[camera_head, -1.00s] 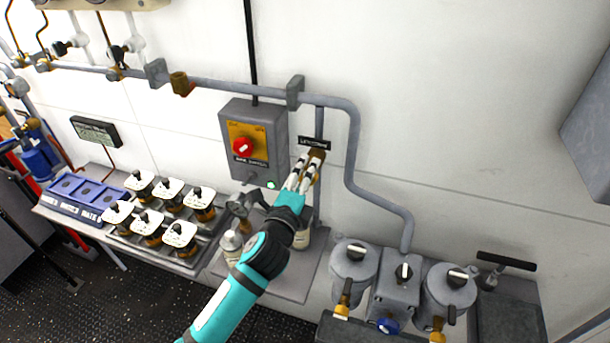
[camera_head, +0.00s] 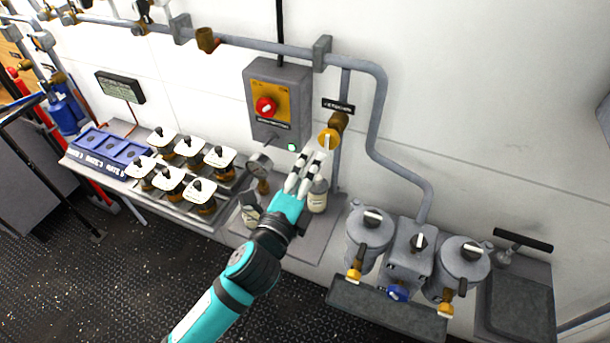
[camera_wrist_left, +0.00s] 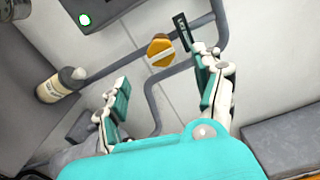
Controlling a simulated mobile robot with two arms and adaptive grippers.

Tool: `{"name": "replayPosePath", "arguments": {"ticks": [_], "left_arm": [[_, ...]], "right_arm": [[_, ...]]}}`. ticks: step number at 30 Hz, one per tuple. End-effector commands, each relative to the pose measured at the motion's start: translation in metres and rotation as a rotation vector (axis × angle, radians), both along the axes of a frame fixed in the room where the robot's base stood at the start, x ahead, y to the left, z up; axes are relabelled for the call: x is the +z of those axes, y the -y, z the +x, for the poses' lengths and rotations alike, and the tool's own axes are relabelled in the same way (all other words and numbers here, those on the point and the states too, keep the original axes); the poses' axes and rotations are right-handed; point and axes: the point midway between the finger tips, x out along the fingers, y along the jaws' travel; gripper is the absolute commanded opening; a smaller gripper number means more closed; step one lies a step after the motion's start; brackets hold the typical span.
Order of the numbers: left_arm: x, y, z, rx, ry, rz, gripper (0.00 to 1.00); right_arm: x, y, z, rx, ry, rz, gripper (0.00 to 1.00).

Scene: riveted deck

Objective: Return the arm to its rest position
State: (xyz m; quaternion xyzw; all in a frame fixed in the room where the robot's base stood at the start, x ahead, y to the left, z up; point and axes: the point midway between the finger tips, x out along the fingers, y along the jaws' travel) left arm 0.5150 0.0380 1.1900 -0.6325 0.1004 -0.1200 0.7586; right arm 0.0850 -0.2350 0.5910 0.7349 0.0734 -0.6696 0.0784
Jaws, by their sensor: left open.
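My left arm (camera_head: 239,266) is teal and black and reaches up from the bottom of the head view. My left gripper (camera_head: 302,178) is open and empty, with white fingers. It stands just below and left of a valve with an orange knob (camera_head: 328,139) on a vertical pipe, apart from it. In the left wrist view the fingers (camera_wrist_left: 163,100) are spread wide with teal pads, and the orange knob (camera_wrist_left: 160,50) shows beyond them, free. My right gripper does not show.
A grey switch box (camera_head: 279,100) with a red knob and green light hangs left of the valve. A bottle (camera_head: 318,197) stands on the shelf below my gripper. Grey filter housings (camera_head: 408,250) stand at the right. Several white-topped jars (camera_head: 183,170) stand at the left.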

Motion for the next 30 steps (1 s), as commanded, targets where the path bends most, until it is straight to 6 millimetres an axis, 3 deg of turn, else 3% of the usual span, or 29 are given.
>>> {"name": "replayPosePath", "arguments": {"ticks": [5, 22, 26, 30], "left_arm": [[0.0, -0.004, -0.011, 0.001, 0.0, 0.0, 0.68], [-0.004, -0.01, -0.013, 0.021, -0.033, -0.033, 0.68], [-0.033, -0.047, -0.023, 0.152, -0.236, -0.228, 0.68], [-0.092, -0.103, -0.065, 0.422, -0.587, -0.582, 0.68]], "right_arm": [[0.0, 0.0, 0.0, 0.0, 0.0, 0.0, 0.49], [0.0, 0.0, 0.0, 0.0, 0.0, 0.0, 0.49], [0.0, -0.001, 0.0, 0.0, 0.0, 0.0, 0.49], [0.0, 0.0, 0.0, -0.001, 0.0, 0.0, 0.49]]}}
